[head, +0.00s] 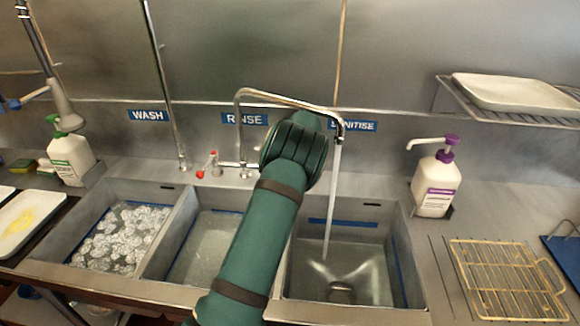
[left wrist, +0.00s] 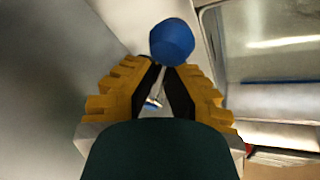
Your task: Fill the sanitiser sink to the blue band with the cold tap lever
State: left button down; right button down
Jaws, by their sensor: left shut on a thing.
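The sanitiser sink (head: 408,270) is the right basin, under the SANITISE sign (head: 352,126). Clear water (head: 365,275) lies in it, below the blue band (head: 345,223) on the back wall. A stream runs from the tap spout (head: 341,128) into this basin. My left arm reaches up across the head view and hides its gripper and the cold lever. In the left wrist view my left gripper (left wrist: 166,88) is shut on the cold tap lever (left wrist: 155,101), whose blue ball knob (left wrist: 172,42) shows beyond the fingertips. My right gripper is not in view.
The red hot-tap knob (head: 200,174) is left of my wrist. The wash sink (head: 82,225) holds foam, and the rinse sink (head: 205,225) is partly behind my arm. A purple-topped pump bottle (head: 437,185) and a wire rack (head: 505,280) stand right of the basins.

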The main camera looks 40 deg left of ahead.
pick_arm(q)
jog(key=c, duration=1)
grip_release()
jog(key=shift+f, duration=0.1)
jog(key=shift+d+r, duration=0.1)
jog(key=shift+r, duration=0.35)
jog(key=shift+s+d+r, duration=0.15)
jog(key=shift+s+d, duration=0.05)
jog(key=shift+d, duration=0.1)
jog(key=s+d, duration=0.6)
jog(key=d, duration=0.3)
jog(key=shift+s+d, duration=0.2)
jog(key=shift+d, duration=0.15)
